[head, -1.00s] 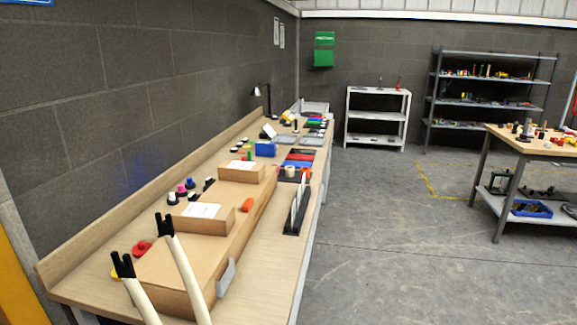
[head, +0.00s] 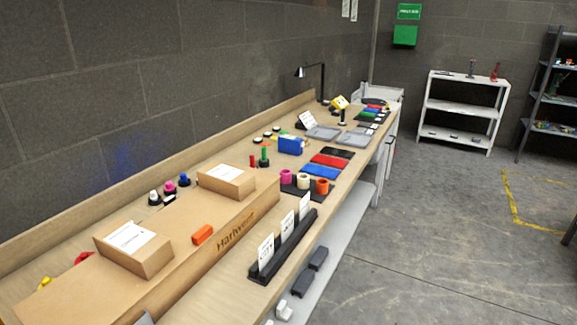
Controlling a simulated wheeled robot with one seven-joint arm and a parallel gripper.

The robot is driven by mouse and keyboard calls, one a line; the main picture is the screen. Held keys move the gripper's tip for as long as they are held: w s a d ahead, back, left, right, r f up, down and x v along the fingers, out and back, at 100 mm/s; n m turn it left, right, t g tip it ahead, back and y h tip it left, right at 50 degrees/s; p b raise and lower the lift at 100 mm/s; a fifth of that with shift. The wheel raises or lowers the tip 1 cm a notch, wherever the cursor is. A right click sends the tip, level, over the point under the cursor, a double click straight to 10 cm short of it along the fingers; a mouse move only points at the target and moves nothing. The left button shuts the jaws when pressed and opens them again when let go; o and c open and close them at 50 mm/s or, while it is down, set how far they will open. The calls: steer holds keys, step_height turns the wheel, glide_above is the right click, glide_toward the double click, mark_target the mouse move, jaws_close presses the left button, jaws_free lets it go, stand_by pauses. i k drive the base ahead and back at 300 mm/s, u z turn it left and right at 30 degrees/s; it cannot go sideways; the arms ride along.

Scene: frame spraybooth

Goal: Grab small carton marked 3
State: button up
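Two small brown cartons with white labels rest on top of a long, low brown carton (head: 190,268). The nearer small carton (head: 152,262) is at lower left, and the farther small carton (head: 240,187) is beyond it. The print on both labels is too small to read, so I cannot tell which is marked 3. An orange block (head: 202,235) lies on the long carton between them. My gripper is not clearly in view. A pale sliver at the bottom edge, in front of the long carton, is too cut off to identify.
A black rack (head: 283,245) with upright white cards stands on the bench (head: 215,302) right of the cartons. Small pegs and rolls, a blue box (head: 290,145), trays and a lamp (head: 312,71) stand farther back. A wall runs along the left.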

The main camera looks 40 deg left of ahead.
mark_target(231, 182)
steer(key=u, duration=0.35)
steer(key=i, duration=1.5)
steer(key=u, duration=1.5)
steer(key=i, duration=0.75)
steer(key=u, duration=0.9)
